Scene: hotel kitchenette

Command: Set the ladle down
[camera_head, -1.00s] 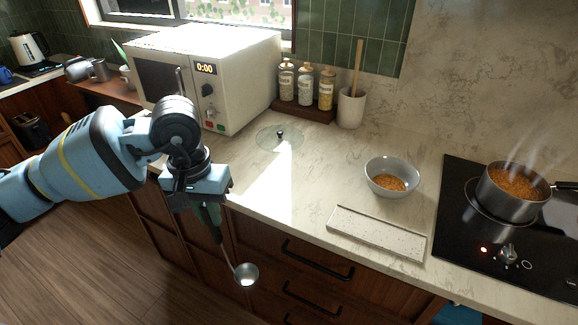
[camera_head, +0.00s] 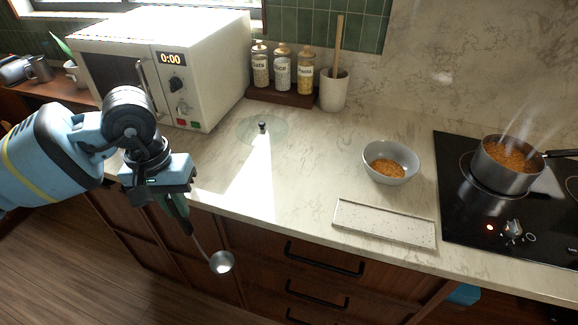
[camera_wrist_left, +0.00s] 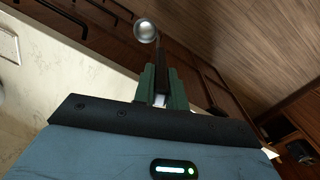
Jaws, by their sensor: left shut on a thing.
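The ladle (camera_head: 221,262) has a round metal bowl and a dark handle. It hangs bowl down in front of the drawers, below the counter's front edge. My left gripper (camera_head: 180,214) is shut on the ladle's handle. In the left wrist view, my left gripper's green fingers (camera_wrist_left: 162,88) close around the handle, with the ladle bowl (camera_wrist_left: 145,30) beyond them. A pale speckled rectangular rest (camera_head: 384,222) lies empty on the counter near its front edge, right of the ladle. My right gripper is not in view.
A bowl of orange food (camera_head: 391,161) stands behind the rest. A steaming pot (camera_head: 507,165) sits on the black cooktop (camera_head: 470,222) at right. A glass lid (camera_head: 262,131) lies before the microwave (camera_head: 160,70). The middle of the counter (camera_head: 290,190) is clear.

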